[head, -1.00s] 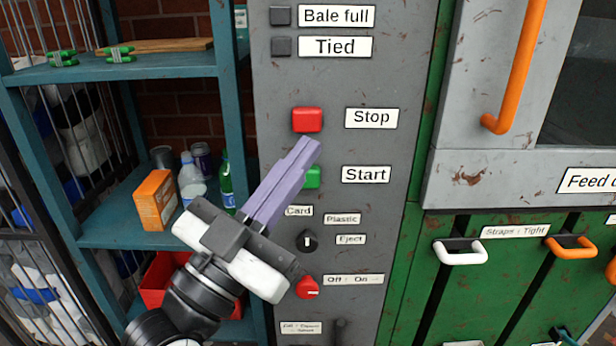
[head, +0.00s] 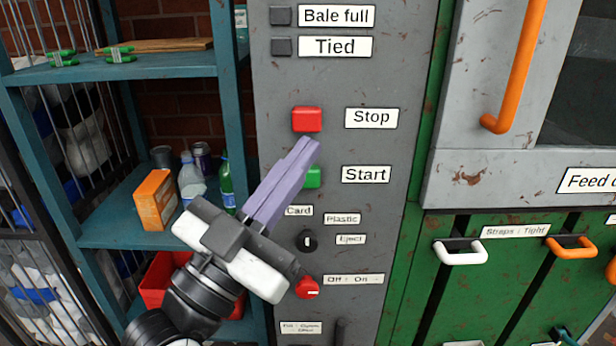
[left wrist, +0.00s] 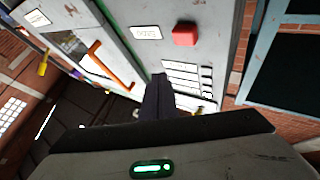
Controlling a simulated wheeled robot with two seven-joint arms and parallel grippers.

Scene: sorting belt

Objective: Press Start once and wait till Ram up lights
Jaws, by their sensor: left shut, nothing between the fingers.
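The green Start button (head: 313,177) is on the grey control panel (head: 390,60), left of its Start label (head: 366,174). My left gripper (head: 306,147) is shut and empty, its purple fingers crossing in front of the button and covering its left part. I cannot tell whether they touch it. The red Stop button (head: 307,119) is just above the fingertips. It also shows in the left wrist view (left wrist: 185,34). The Bale full (head: 281,16) and Tied (head: 281,46) lamps look dark. No Ram up label is readable; small panel labels (left wrist: 181,76) in the left wrist view are illegible. My right gripper is out of view.
Below Start are a black selector (head: 307,240) and a red rotary switch (head: 307,288), close to my left wrist. A teal shelf (head: 110,236) with bottles and an orange box (head: 154,200) stands left. An orange handle (head: 516,70) and green strap doors (head: 495,285) are on the right.

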